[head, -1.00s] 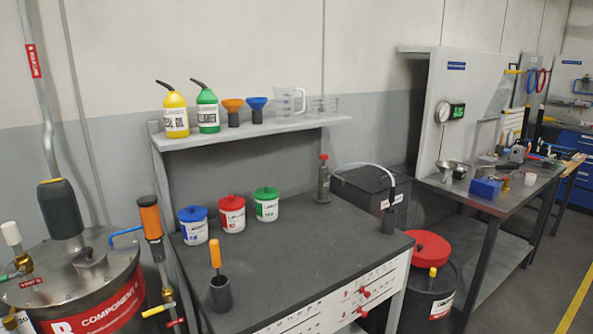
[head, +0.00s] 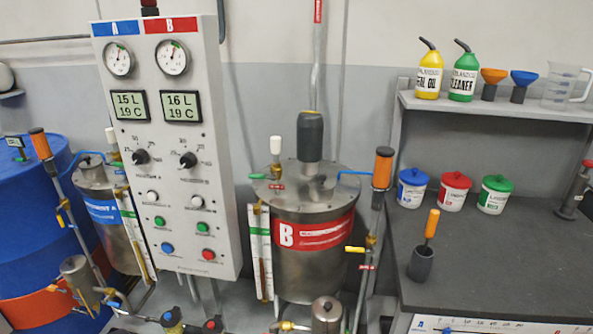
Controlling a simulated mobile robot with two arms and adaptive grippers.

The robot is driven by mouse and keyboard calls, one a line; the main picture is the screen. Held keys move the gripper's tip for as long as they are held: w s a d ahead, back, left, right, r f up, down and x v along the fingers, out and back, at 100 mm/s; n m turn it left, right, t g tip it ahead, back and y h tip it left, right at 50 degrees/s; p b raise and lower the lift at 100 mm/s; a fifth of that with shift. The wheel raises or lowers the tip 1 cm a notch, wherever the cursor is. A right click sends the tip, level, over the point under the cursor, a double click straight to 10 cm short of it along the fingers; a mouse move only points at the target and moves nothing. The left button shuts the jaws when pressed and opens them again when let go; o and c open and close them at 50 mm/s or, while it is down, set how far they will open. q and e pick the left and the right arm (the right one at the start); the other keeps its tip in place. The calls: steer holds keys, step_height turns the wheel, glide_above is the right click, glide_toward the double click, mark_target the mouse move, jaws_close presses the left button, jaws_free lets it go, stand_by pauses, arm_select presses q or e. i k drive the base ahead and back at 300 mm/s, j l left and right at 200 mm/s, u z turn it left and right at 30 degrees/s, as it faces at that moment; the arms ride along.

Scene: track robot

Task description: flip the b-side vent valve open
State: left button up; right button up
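The steel B tank (head: 302,262) with its red B label stands at the middle of the head view. On the left of its lid rises a short brass fitting with a white cap (head: 275,146). A small green lever (head: 266,177) sticks out to the left of this fitting, above a small red tag (head: 277,187). This looks like the B-side vent valve; the tag is too small to read now. The lever looks roughly level, slightly tilted; I cannot tell open from shut. Neither of my grippers is in view.
The control panel (head: 186,222) stands left, close to the tank. A pipe with an orange handle (head: 382,168) and yellow lever (head: 354,249) rises right of the tank. The dark workbench (head: 500,250) is at the right, a blue drum (head: 35,225) far left.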

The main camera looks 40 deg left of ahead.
mark_target(254, 176)
steer(key=u, duration=1.65)
steer(key=i+l, duration=0.05)
